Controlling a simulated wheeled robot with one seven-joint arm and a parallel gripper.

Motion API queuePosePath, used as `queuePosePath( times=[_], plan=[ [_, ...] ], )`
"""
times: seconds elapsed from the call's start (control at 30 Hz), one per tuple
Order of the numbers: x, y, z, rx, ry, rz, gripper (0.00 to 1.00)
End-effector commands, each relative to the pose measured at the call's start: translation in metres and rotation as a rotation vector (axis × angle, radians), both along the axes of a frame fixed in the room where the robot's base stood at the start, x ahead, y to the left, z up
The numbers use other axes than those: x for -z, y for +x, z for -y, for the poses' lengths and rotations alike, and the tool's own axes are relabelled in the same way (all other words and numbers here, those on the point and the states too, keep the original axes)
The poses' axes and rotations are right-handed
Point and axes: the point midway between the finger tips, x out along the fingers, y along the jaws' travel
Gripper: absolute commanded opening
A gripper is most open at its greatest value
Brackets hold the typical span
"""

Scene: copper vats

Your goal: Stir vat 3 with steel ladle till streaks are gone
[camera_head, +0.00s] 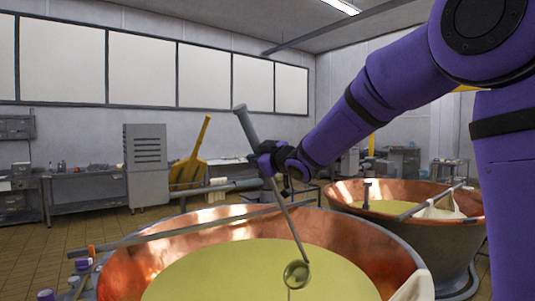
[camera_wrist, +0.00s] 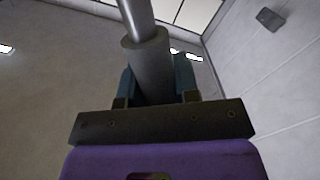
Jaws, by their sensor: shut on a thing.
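A large copper vat (camera_head: 135,262) stands in front of me in the head view, holding smooth pale yellow liquid (camera_head: 235,270). I see no number on it and no clear streaks in the visible liquid. My gripper (camera_head: 275,160) is shut on the steel ladle (camera_head: 284,212) by its upper handle. The ladle slants down to the right, its round bowl (camera_head: 296,273) in front of the liquid. A thin pale line hangs below the bowl, like a drip. In the wrist view, the thick grey handle (camera_wrist: 150,65) sits between my gripper's fingers (camera_wrist: 155,85).
A second copper vat (camera_head: 455,205) with yellow liquid and a white cloth (camera_head: 440,208) stands behind right. A metal bar (camera_head: 160,236) crosses the front vat's far side. A yellow paddle (camera_head: 190,165) and grey cabinet (camera_head: 146,165) stand behind. Small containers (camera_head: 82,270) sit at lower left.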

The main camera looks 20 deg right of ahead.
Motion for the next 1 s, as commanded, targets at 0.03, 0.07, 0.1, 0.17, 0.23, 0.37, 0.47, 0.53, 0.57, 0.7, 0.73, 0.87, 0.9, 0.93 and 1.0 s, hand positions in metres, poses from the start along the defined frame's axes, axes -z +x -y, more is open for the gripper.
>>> queuePosePath(
  times=[0.03, 0.07, 0.1, 0.17, 0.23, 0.37, 0.47, 0.53, 0.57, 0.7, 0.73, 0.87, 0.9, 0.93, 1.0],
  plan=[
    [0.002, -0.003, -0.006, -0.002, -0.010, 0.004, 0.00],
    [0.003, -0.004, -0.010, -0.002, -0.017, 0.007, 0.00],
    [0.005, -0.006, -0.014, -0.003, -0.026, 0.010, 0.00],
    [0.007, -0.009, -0.020, -0.002, -0.039, 0.017, 0.00],
    [0.011, -0.012, -0.028, -0.002, -0.056, 0.023, 0.00],
    [0.016, -0.017, -0.042, -0.003, -0.086, 0.036, 0.00],
    [0.021, -0.022, -0.053, -0.003, -0.109, 0.045, 0.00],
    [0.024, -0.025, -0.060, -0.003, -0.125, 0.051, 0.00],
    [0.025, -0.027, -0.063, -0.002, -0.131, 0.054, 0.00],
    [0.031, -0.033, -0.079, -0.004, -0.163, 0.068, 0.00],
    [0.032, -0.034, -0.081, -0.002, -0.171, 0.071, 0.00],
    [0.038, -0.040, -0.095, -0.003, -0.200, 0.083, 0.00],
    [0.039, -0.041, -0.100, -0.003, -0.209, 0.087, 0.00],
    [0.041, -0.043, -0.103, -0.003, -0.216, 0.089, 0.00],
    [0.044, -0.046, -0.110, -0.003, -0.232, 0.095, 0.00]
  ],
)
